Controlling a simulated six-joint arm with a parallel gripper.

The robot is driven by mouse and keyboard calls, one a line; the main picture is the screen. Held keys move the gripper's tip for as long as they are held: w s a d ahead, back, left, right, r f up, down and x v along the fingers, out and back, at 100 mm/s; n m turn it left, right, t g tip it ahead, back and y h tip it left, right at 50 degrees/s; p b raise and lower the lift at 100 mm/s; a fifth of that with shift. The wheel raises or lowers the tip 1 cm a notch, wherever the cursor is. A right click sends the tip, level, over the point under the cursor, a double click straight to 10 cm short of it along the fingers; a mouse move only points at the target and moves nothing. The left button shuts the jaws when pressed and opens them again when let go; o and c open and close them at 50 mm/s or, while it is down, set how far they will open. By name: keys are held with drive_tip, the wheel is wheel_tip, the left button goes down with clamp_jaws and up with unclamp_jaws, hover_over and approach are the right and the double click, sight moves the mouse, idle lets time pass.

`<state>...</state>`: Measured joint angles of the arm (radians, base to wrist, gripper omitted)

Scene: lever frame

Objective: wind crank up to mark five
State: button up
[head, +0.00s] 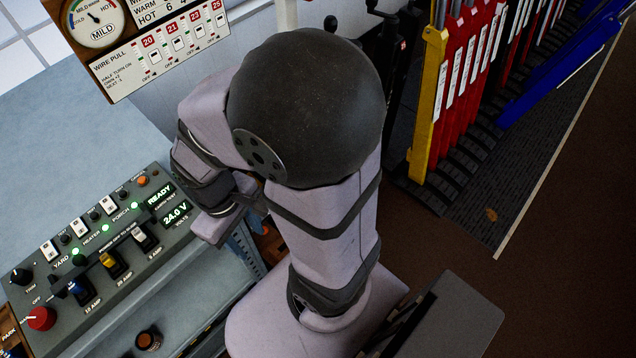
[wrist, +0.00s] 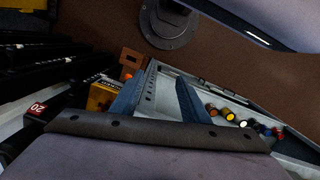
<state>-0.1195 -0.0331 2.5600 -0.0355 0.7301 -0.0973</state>
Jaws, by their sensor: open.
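My gripper (wrist: 167,74) shows in the wrist view as two separate blue-grey fingers, open with nothing between them. In the head view my own arm covers the middle and the fingers are not visible. Black crank-like handles (head: 372,6) stand at the top of the head view, partly cut off and partly behind my arm. I cannot tell which one is the task's crank, and no mark five is readable.
A WIRE PULL board (head: 160,60) hangs at the back left. A switch panel (head: 95,255) sits on the bench at left. The brown floor (head: 570,270) is open at lower right.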

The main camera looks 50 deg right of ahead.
drive_tip(key=a+f+m+t+y+b, duration=0.1)
drive_tip(key=a+f+m+b, duration=0.15)
drive_tip(key=f+b, duration=2.5)
drive_tip(key=a+f+m+y+b, duration=0.1)
drive_tip(key=a+f+m+b, duration=0.15)
drive_tip(key=f+b, duration=2.5)
drive_tip(key=w+d+f+n+b, duration=0.1)
drive_tip(key=d+f+b, duration=0.2)
drive_tip(key=f+b, duration=0.6)
drive_tip(key=w+d+f+n+h+b, duration=0.1)
drive_tip(key=d+f+b, duration=0.3)
drive_tip(key=f+b, duration=0.5)
drive_tip(key=shift+f+h, duration=0.15)
drive_tip(key=shift+h, duration=0.15)
drive_tip(key=shift+w+a, duration=0.1)
drive_tip(key=shift+a, duration=0.05)
